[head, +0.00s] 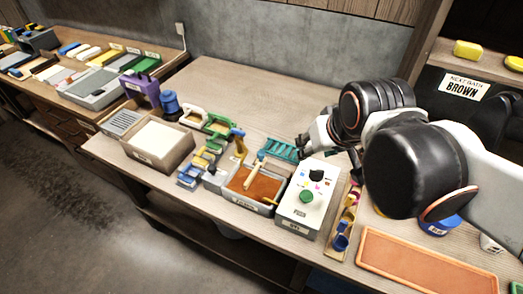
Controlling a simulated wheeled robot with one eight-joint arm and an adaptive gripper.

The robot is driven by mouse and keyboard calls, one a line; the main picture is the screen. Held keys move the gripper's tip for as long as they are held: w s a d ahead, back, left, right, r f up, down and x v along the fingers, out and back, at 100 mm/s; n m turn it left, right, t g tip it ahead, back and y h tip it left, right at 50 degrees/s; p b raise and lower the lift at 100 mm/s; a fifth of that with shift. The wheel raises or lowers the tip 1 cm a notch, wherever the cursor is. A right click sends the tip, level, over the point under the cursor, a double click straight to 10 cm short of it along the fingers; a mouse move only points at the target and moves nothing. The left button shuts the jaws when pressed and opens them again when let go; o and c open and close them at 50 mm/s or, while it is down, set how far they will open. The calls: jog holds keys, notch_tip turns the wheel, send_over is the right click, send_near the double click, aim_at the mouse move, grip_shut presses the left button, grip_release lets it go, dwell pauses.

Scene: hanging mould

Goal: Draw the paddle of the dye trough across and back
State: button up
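The dye trough (240,203) is a grey box with a label on its front and orange-brown dye inside. It stands near the front edge of the bench, left of the white control box. A pale wooden stick (256,173), which looks like the paddle, slants over the dye at the trough's back left. A yellow post with a blue top (238,136) rises beside it. My gripper (307,145) is above and behind the white control box, to the right of the trough and apart from the stick. Its fingers are small and partly hidden, so their opening is unclear.
The white control box (309,196) has a green knob. A teal rack (280,149) lies behind the trough. A sign (463,87) reads "NEXT BATH BROWN". The back of the bench is clear.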

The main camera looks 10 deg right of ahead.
jog(key=w+a+f+n+g+p, duration=0.1)
jog(key=w+a+f, duration=0.1)
jog(key=w+a, duration=0.45)
jog(key=g+p, duration=0.1)
send_near(261, 153)
jog(key=shift+n+y, duration=0.3)
jog(key=b+x, duration=0.1)
jog(key=x, duration=0.2)
jog(key=b+x, duration=0.2)
jog(key=x, duration=0.1)
jog(key=b+x, duration=0.2)
jog(key=shift+w+d+f, duration=0.2)
jog(key=shift+f, duration=0.2)
jog(key=shift+c, duration=0.2)
grip_shut()
